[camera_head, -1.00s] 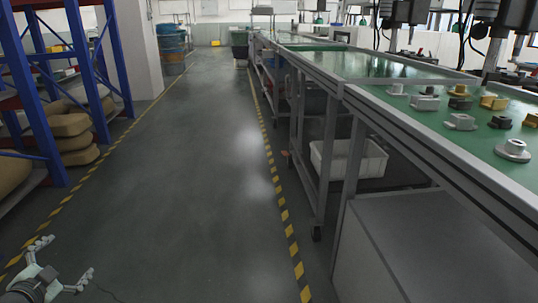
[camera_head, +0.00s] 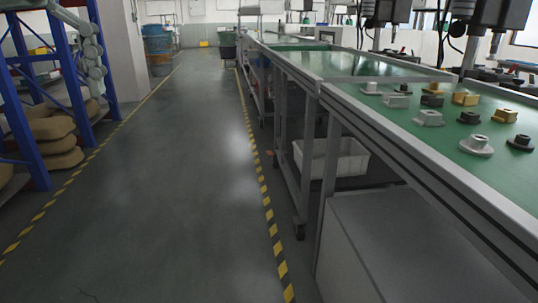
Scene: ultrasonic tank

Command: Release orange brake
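No orange brake can be made out in the view. A pale grey, jointed piece (camera_head: 90,50) hangs at the upper left in front of the blue rack. My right gripper is not in view.
A long green-topped workbench (camera_head: 400,120) runs along the right, with several grey, black and gold metal parts on it. A white bin (camera_head: 335,157) sits on its lower shelf. A blue rack (camera_head: 25,125) stands left. The aisle floor (camera_head: 170,200) between is clear.

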